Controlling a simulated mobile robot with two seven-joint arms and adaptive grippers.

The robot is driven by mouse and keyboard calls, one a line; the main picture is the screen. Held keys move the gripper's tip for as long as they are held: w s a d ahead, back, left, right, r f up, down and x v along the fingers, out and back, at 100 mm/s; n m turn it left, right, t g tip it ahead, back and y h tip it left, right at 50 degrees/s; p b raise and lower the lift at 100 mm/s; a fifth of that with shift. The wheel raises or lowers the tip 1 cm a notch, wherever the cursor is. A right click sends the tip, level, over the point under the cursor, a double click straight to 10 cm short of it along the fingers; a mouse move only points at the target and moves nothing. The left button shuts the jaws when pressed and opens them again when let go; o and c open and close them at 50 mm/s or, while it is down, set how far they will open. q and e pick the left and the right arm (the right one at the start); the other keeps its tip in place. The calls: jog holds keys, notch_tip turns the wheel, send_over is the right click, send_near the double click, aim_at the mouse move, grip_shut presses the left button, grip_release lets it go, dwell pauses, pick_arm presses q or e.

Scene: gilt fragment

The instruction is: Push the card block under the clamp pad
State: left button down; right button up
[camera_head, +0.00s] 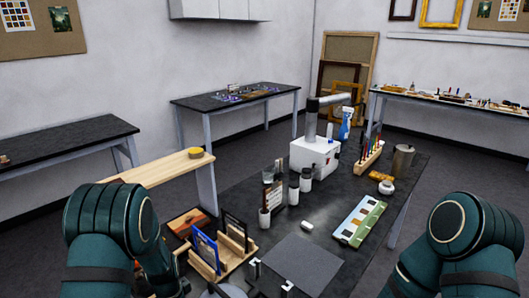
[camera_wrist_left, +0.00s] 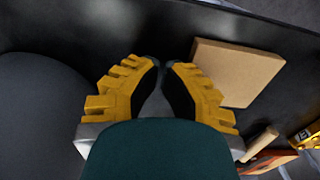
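In the left wrist view, a flat tan block (camera_wrist_left: 237,72), which looks like the card block, lies on the dark worktop to the right of my left gripper (camera_wrist_left: 162,65). The gripper's yellow fingers with black pads have a narrow gap between their tips and nothing visible held. The tips are close to the block's left corner; I cannot tell whether they touch it. A dark grey rounded shape (camera_wrist_left: 38,120) is at the left; I cannot tell whether it is the clamp pad. No clamp pad is clearly visible in the head view. My right gripper is out of view.
The dark worktop (camera_head: 330,240) carries a grey mat (camera_head: 298,262), a wooden rack (camera_head: 232,240), a colour strip (camera_head: 362,222), several bottles and a white box (camera_head: 314,155). A tan bench (camera_head: 160,170) stands at left.

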pick_arm(q)
jog(key=shift+w+a+b, duration=0.45)
jog(key=shift+w+a, duration=0.5)
jog(key=shift+a, duration=0.2)
jog(key=shift+w+a+b, duration=0.45)
jog(key=shift+w+a, duration=0.5)
jog(key=shift+a, duration=0.15)
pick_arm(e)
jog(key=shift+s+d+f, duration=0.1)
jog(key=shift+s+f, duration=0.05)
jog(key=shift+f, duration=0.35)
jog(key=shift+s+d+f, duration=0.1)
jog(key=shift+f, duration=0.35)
